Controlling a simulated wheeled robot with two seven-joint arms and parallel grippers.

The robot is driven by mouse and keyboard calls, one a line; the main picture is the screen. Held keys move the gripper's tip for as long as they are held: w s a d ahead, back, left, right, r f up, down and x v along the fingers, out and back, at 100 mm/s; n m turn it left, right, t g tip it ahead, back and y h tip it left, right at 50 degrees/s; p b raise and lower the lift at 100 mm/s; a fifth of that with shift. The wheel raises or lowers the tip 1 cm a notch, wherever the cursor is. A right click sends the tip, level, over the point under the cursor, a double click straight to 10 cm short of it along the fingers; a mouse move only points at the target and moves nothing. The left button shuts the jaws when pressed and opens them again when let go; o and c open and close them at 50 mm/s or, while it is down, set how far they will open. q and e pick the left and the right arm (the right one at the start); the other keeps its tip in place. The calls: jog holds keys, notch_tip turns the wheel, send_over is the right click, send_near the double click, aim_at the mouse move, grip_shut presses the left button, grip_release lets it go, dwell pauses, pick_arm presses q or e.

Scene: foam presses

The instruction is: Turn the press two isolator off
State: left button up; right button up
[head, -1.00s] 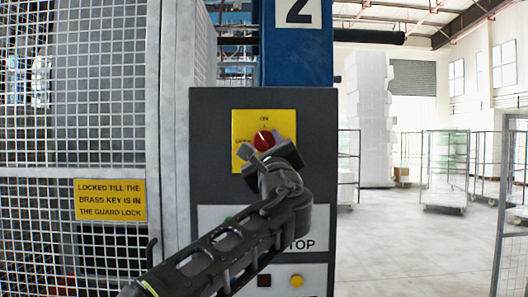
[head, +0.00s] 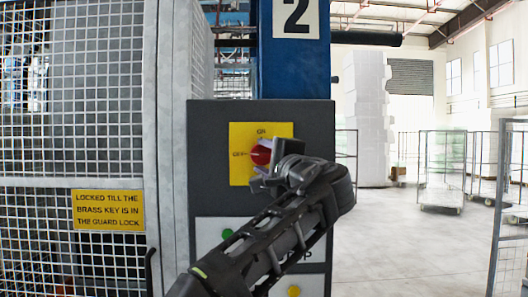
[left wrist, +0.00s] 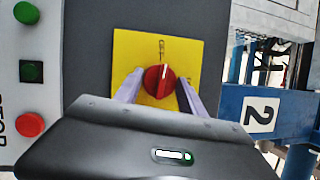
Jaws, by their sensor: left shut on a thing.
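The press two isolator is a red rotary knob (head: 261,153) on a yellow plate (head: 242,174) on the dark grey panel. ON is at the plate's top and OFF at its left. My left gripper (head: 266,178) reaches it from the lower right and covers part of the plate. In the left wrist view, which is turned on its side, the red knob (left wrist: 158,82) sits between the two pale fingers of my left gripper (left wrist: 158,92). Its white mark points close to the label on the OFF side. My right gripper is not in view.
A green button (head: 227,233) and a yellow button (head: 293,291) are lower on the panel; the wrist view also shows a red button (left wrist: 30,124). A mesh guard (head: 70,120) with a yellow sign (head: 108,210) stands left. Open floor and wire trolleys (head: 442,170) lie right.

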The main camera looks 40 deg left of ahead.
pick_arm(q)
jog(key=shift+n+p, duration=0.3)
jog(key=shift+n, duration=0.5)
jog(key=shift+g, duration=0.3)
jog(key=o, duration=1.4)
jog(key=shift+c, duration=0.2)
jog(key=b+v, duration=0.3)
jog(key=v, duration=0.4)
jog(key=shift+s+d, duration=0.25)
jog(key=shift+d, duration=0.1)
